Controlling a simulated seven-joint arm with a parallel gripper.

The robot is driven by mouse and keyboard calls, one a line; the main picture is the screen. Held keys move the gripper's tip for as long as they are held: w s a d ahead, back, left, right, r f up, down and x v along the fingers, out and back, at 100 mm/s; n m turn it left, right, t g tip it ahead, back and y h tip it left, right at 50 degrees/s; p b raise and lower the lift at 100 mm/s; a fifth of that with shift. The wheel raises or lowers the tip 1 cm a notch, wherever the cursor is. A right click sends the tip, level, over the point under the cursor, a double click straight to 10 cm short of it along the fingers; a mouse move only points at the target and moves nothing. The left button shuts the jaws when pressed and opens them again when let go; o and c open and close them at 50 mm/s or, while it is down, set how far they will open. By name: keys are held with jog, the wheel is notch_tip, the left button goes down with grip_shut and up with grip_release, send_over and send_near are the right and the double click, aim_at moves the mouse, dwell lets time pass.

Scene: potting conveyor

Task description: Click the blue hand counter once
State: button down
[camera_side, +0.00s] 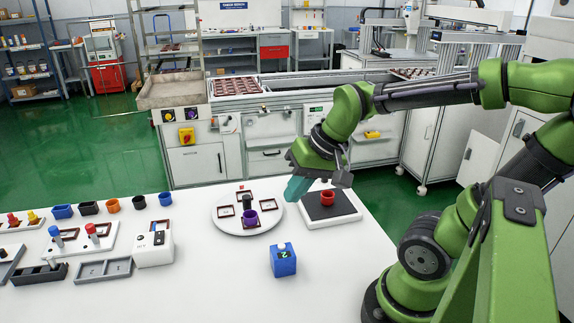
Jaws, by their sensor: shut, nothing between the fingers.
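The blue hand counter (284,262) stands on the white table near the front middle. It is a small blue box with a dark display showing a green digit that looks like 2, and a pale button on top. My gripper (293,196) is above and behind the counter, over the gap between the round white turntable and the black pad. Its teal fingers are shut with nothing between them. It is clear of the counter and does not touch it.
The turntable (222,227) carries small frames, a purple pot (250,217) and a dark piece. A red pot (327,198) sits on the black pad (345,206). Switch boxes, trays and coloured pots fill the table's left. The table front around the counter is clear.

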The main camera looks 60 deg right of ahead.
aim_at(284, 244)
jog(key=w+f+m+g+y, duration=0.1)
jog(key=m+y, duration=0.1)
jog(key=m, duration=0.5)
jog(key=w+d+f+m+g+y, duration=0.1)
jog(key=m+y, duration=0.2)
jog(key=m, duration=0.4)
jog(key=w+f+m+g+y, duration=0.1)
jog(key=f+m+y, duration=0.1)
jog(key=m, duration=0.6)
jog(key=shift+w+d+g, duration=0.35)
jog(key=shift+w+g, duration=0.05)
jog(key=shift+f, duration=4.4)
jog(key=shift+f, duration=0.1)
jog(key=shift+f, duration=0.35)
